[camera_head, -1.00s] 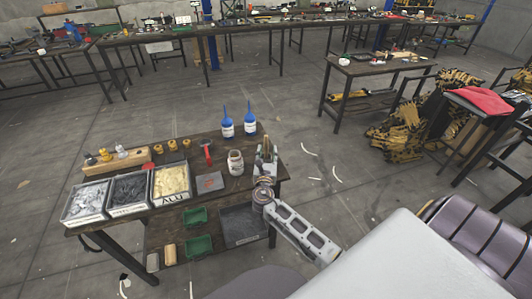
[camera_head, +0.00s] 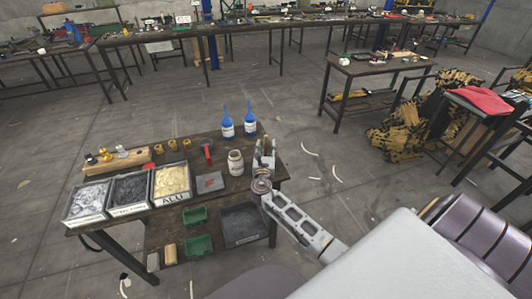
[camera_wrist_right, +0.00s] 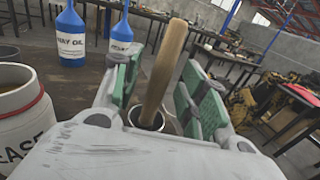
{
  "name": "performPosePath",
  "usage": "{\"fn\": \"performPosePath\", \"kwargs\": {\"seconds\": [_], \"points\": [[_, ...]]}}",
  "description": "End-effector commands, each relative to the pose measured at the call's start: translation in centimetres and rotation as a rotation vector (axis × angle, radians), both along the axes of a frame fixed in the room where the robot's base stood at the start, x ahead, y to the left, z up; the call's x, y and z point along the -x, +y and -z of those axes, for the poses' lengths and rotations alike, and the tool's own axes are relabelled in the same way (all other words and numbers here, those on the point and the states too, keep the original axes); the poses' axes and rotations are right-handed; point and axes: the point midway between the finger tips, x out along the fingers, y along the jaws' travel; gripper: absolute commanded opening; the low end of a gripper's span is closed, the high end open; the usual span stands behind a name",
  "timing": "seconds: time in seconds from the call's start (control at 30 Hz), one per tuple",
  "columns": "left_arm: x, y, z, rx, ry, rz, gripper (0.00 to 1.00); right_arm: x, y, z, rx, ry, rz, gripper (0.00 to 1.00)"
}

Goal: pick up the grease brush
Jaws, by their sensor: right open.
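The grease brush shows in the right wrist view as a plain wooden handle (camera_wrist_right: 165,70), leaning a little right toward its top. Its lower end stands in a dark round cup (camera_wrist_right: 148,118), and its bristles are hidden. My right gripper (camera_wrist_right: 156,85) is open, with one green-padded finger on each side of the handle. I see gaps between handle and pads. In the head view my right gripper (camera_head: 264,154) is at the right end of the near table, and the handle is small there between its fingers. My left gripper is not in view.
A white grease jar (camera_head: 235,163) stands just left of the gripper. Two blue oil bottles (camera_head: 238,124) stand behind it. A red-handled tool (camera_head: 207,152), labelled bins (camera_head: 128,192) and a wooden block (camera_head: 117,160) occupy the near table (camera_head: 205,209).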

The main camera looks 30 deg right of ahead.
Motion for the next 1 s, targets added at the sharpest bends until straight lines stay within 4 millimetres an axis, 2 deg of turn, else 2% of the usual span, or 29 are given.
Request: {"fn": "performPosePath", "kwargs": {"seconds": [0.2, 0.7, 1.0], "points": [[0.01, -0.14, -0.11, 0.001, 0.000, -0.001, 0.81, -0.99, -0.78, 0.00, -0.001, 0.001, 0.001, 0.42], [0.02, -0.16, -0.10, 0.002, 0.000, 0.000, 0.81, -1.05, -0.80, 0.01, -0.001, 0.001, 0.000, 0.41], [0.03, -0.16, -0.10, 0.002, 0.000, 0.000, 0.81, -1.04, -0.79, 0.01, -0.001, 0.001, 0.000, 0.02]]}}
